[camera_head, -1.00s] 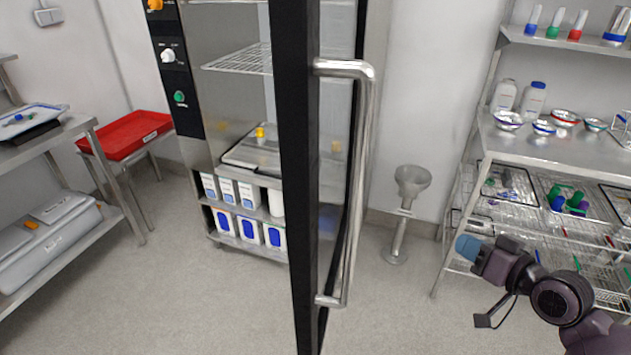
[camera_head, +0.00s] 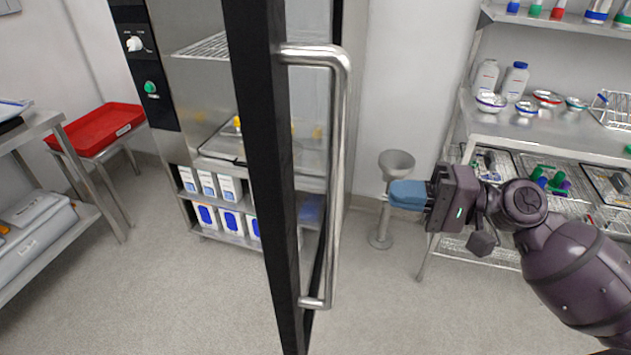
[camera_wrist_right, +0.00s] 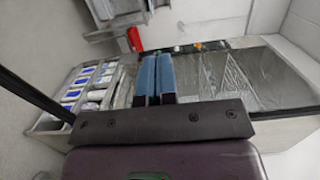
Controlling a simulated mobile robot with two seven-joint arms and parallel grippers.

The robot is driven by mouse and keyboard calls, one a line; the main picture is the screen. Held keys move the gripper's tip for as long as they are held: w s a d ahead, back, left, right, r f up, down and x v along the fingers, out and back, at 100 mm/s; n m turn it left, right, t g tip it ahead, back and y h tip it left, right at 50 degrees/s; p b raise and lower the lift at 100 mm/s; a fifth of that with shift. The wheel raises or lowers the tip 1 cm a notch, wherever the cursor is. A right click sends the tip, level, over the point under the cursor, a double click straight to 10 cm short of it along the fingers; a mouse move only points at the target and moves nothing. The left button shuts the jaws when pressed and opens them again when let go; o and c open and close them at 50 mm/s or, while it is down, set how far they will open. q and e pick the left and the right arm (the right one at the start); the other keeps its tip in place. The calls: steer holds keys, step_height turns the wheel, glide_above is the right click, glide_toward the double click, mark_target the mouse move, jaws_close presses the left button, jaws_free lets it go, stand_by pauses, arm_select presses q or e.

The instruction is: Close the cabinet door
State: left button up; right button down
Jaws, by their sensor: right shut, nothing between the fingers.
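The cabinet door (camera_head: 262,160) stands open, seen nearly edge-on in the head view, with a black frame and a long metal handle (camera_head: 337,180) on its right side. The cabinet (camera_head: 190,90) is behind it to the left, with its interior exposed. My right gripper (camera_head: 394,195) is shut and empty, its blue fingers pointing left, to the right of the handle and apart from it. In the right wrist view the blue fingers (camera_wrist_right: 154,80) are together, with the cabinet (camera_wrist_right: 235,80) beyond them. My left gripper is not in view.
A metal drain funnel (camera_head: 395,165) stands behind my right gripper. A wire shelf rack (camera_head: 540,130) with bottles and bowls is at right. A red tray (camera_head: 98,128) rests on a stand at left. The floor (camera_head: 180,300) is clear in front.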

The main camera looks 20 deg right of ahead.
mark_target(301, 183)
steer(key=p+x, duration=0.3)
steer(key=x, duration=0.9)
steer(key=shift+w+r, duration=0.1)
steer(key=shift+w+a, duration=0.25)
steer(key=shift+a, duration=0.15)
steer(key=shift+w+a, duration=0.1)
steer(key=shift+a, duration=0.05)
